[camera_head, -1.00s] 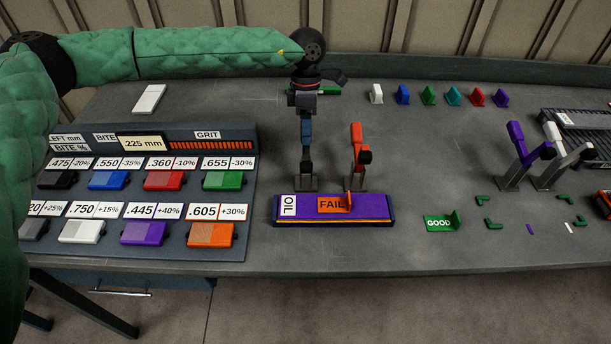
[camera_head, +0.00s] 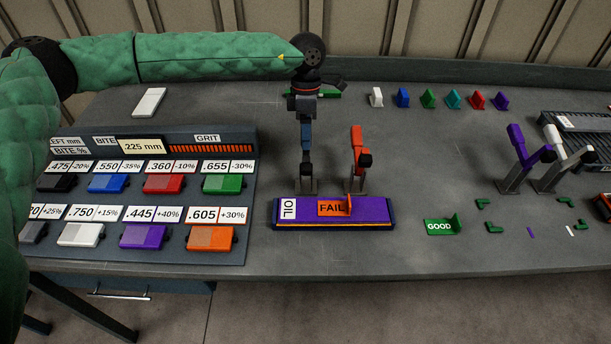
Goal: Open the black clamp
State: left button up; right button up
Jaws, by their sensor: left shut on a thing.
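The black clamp (camera_head: 307,170) stands on its grey bracket at the back edge of the purple plate (camera_head: 372,210), left of the orange clamp (camera_head: 358,150). My left gripper (camera_head: 305,132) comes down from above, directly over the black clamp, and is shut on the clamp's upright handle. The gripper hides most of the handle. The orange clamp's handle also stands upright, apart from my gripper. My right gripper is not in view.
An orange FAIL marker (camera_head: 332,208) sits on the purple plate. A sloped panel of coloured blocks (camera_head: 150,250) is at the left. Purple (camera_head: 518,150) and white (camera_head: 556,140) clamps stand at the right. A green GOOD marker (camera_head: 438,227) lies on clear grey table.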

pick_arm(q)
jog(key=shift+v, duration=1)
jog(key=shift+c, duration=0.8)
jog(key=shift+v, duration=2.5)
